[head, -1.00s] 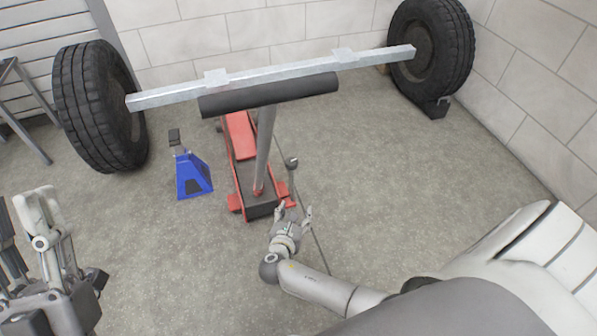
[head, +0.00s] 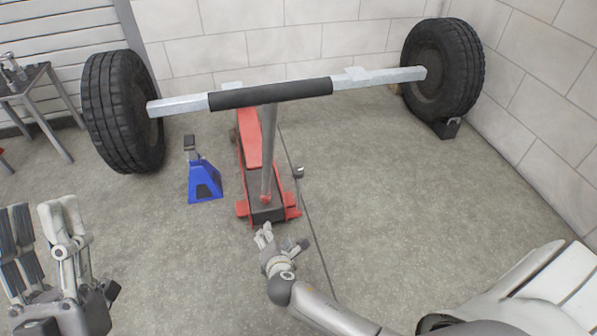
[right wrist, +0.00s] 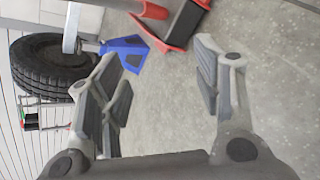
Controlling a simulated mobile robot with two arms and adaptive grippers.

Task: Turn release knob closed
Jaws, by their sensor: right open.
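The red floor jack (head: 250,140) stands under the trailer axle (head: 378,78), with its dark base (head: 268,215) towards me. A grey handle post (head: 268,155) rises from the base to a black crossbar (head: 270,93), which overlaps the axle in the head view. I cannot tell a separate release knob apart. My right gripper (head: 284,240) is open and empty, just in front of the jack's near end. The right wrist view shows its spread fingers (right wrist: 163,72) with bare floor between them and part of the jack (right wrist: 185,22) beyond. My left gripper (head: 40,208) is open and empty at the left edge, away from the jack.
A blue jack stand (head: 204,180) is left of the jack. Tires stand at the axle's left (head: 122,112) and right (head: 442,70) ends, the right one by a dark chock (head: 446,128). A thin dark line (head: 312,225) crosses the floor. Floor to the right is clear.

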